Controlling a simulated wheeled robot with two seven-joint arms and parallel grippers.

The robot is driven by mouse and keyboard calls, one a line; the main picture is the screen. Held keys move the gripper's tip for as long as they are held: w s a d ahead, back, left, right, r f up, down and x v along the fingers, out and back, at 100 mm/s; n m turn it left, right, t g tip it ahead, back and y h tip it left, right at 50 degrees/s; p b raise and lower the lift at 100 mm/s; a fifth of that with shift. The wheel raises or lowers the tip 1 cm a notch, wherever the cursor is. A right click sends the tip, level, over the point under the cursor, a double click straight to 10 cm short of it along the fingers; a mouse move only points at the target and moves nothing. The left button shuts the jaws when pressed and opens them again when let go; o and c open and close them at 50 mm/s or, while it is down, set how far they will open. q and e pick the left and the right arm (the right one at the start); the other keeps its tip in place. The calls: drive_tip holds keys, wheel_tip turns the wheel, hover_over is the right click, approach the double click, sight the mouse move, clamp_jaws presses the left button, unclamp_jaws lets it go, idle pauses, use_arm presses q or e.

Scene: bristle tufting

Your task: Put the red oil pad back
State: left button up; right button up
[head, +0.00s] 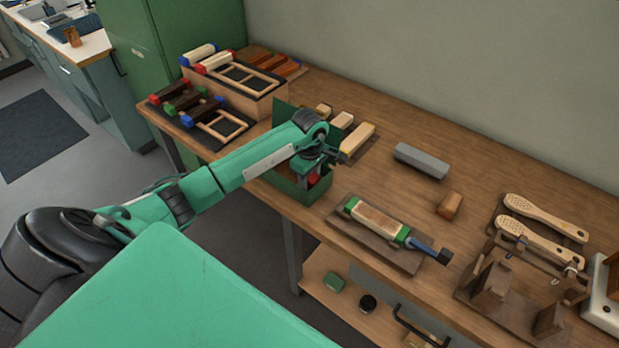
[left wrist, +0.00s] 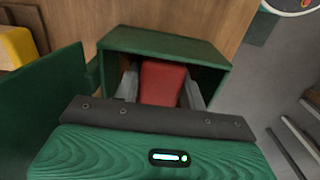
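The red oil pad (left wrist: 163,84) is a red block inside the green box (left wrist: 165,45) in the left wrist view. In the head view only a small red part of it (head: 314,178) shows under my gripper. The green box (head: 290,188) stands at the table's front edge with its lid (head: 284,114) raised. My left gripper (head: 316,166) reaches down into the box; its grey fingers (left wrist: 164,92) lie against both sides of the red pad and look closed on it. The pad's lower part is hidden. My right gripper is out of view.
Racks with colored-end blocks (head: 235,75) stand left of the box. Pale wooden blocks (head: 357,138) lie just behind it, and a grey block (head: 421,160) lies farther right. A brush on a board (head: 378,222) lies to the right near the front edge.

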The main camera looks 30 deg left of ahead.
use_arm(q)
drive_tip(key=o, duration=0.4)
drive_tip(key=shift+o, duration=0.2)
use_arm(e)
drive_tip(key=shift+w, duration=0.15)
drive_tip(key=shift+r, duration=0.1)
use_arm(q)
drive_tip(key=shift+r+p, duration=0.25)
drive_tip(key=shift+p, duration=0.1)
wheel_tip(320, 180, up, 5)
drive_tip(key=shift+a+f+b, duration=0.1)
drive_tip(key=shift+f+b, duration=0.1)
drive_tip(key=shift+b, duration=0.65)
wheel_tip(320, 180, up, 6)
drive_tip(key=shift+f+b, duration=0.1)
drive_tip(key=shift+b, duration=0.5)
drive_tip(key=shift+r, duration=0.7)
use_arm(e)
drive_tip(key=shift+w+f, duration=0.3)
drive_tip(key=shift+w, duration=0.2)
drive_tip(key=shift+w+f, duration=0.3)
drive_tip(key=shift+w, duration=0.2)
